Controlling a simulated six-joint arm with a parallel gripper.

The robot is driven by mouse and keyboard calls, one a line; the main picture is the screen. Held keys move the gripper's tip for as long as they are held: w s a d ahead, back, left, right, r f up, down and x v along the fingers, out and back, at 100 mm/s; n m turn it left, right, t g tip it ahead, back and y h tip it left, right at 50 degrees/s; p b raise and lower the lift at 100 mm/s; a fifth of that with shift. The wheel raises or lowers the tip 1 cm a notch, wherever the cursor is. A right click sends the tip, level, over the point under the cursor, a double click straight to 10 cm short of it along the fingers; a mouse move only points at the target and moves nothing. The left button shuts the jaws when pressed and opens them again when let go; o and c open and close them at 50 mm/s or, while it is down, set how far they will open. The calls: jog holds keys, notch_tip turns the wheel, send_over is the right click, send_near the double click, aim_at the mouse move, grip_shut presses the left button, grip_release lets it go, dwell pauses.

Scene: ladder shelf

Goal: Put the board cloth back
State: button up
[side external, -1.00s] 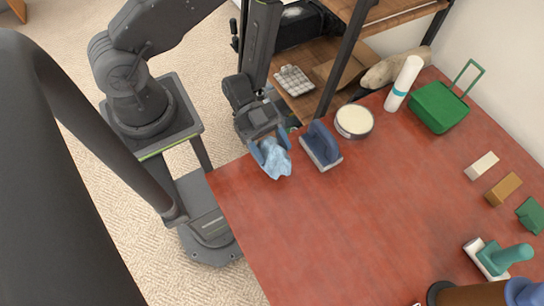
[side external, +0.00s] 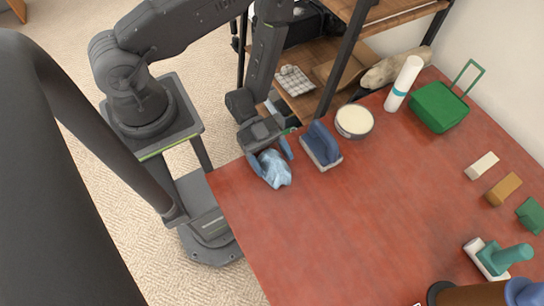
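The board cloth (side external: 275,170) is a crumpled light-blue bundle at the left back edge of the red table, in the side external view. My gripper (side external: 271,162) points down over that edge, with one blue finger on each side of the cloth. The fingers stand apart by about the cloth's width and appear shut on it. The contact faces are hidden by the cloth. I cannot tell whether the cloth's underside touches the table.
A dark-blue eraser-like block (side external: 321,146) stands close right of my gripper, then a round tin (side external: 354,121), a white roll (side external: 403,83) and a green case (side external: 438,107). A ladder shelf (side external: 338,62) rises behind. The middle of the red table (side external: 370,215) is clear.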

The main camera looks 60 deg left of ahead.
jog(key=shift+o, duration=1.1)
jog(key=shift+r, duration=0.15)
jog(key=v, duration=1.2)
jog(key=w+a+r+n+t+y, duration=0.25)
jog(key=w+t+y, duration=0.35)
jog(key=w, duration=0.5)
jog(key=w+a+r+n+t+y, duration=0.1)
jog(key=w+a+r+n+y, duration=0.2)
jog(key=r+y, duration=0.3)
jog(key=w+a+r+n+t+y, duration=0.1)
jog(key=w+a+r+n+y, duration=0.15)
jog(key=r, duration=0.55)
jog(key=s+r+n+y, duration=0.3)
jog(key=s+r+n, duration=0.25)
jog(key=r, duration=0.25)
jog(key=s+d+r+n+g+h, duration=0.2)
jog(key=s+d+r+n, duration=0.2)
jog(key=s, duration=0.7)
jog(key=d+r, duration=0.2)
jog(key=d, duration=0.1)
jog(key=shift+s+d+g+h, duration=0.2)
jog(key=shift+d+g+h, duration=0.1)
jog(key=shift+h, duration=0.05)
